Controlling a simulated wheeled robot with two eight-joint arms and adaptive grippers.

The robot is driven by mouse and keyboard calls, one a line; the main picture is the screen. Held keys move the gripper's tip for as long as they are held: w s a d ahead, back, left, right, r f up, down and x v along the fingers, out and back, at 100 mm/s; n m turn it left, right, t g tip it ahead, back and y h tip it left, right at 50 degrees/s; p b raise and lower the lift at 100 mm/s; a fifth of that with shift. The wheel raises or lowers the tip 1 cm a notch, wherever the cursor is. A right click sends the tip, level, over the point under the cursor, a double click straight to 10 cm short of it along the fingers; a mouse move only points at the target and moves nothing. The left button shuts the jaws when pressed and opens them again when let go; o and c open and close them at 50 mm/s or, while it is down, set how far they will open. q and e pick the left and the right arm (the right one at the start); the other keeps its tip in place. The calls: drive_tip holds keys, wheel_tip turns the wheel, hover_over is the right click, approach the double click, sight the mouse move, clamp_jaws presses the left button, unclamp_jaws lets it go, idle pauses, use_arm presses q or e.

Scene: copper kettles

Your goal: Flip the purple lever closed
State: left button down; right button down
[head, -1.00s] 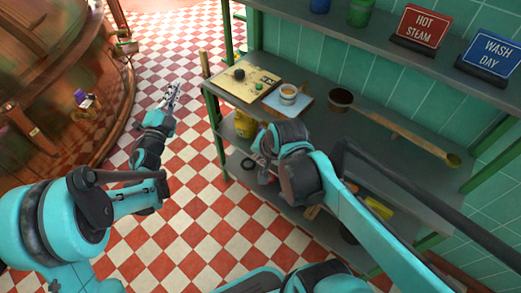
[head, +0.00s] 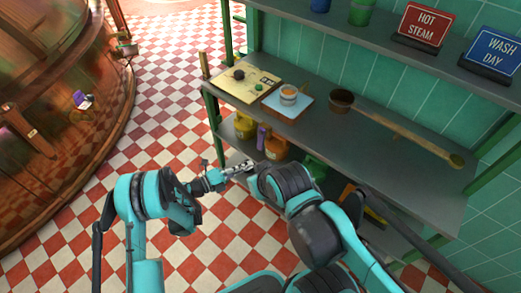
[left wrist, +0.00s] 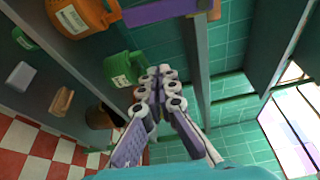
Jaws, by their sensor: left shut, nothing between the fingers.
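A small purple piece (head: 80,98) with a pale part beside it shows on the side of the copper kettle (head: 50,150); it may be the lever, but its position is too small to read. Another purple upright thing (head: 261,137) stands between orange-yellow jugs on the lower shelf. The left wrist view shows it as a purple bar (left wrist: 165,11). My left gripper (head: 243,168) is shut and empty in front of the lower shelf, well right of the kettle. Its fingers (left wrist: 160,90) point towards the shelf. My right wrist is beside it; its fingers are hidden.
The green metal shelf (head: 400,150) stands on the right. An orange jug (left wrist: 82,15) and green jug (left wrist: 122,68) are close to my left fingers. Checkered floor (head: 170,90) lies open between kettle and shelf.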

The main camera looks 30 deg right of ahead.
sight(261, 149)
use_arm(q)
drive_tip(key=shift+d, duration=0.15)
drive_tip(key=shift+w+d+r+b, duration=0.1)
drive_tip(key=shift+w+d+b, duration=0.55)
drive_tip(key=shift+d, duration=0.7)
drive_tip(key=shift+w+d+f+b, duration=0.1)
drive_tip(key=shift+w+d+b, duration=0.35)
drive_tip(key=shift+w+d, duration=0.65)
drive_tip(key=shift+w+d+r+b, duration=0.1)
drive_tip(key=shift+w+d+b, duration=0.45)
drive_tip(key=shift+d, duration=1.05)
drive_tip(key=shift+d, duration=0.1)
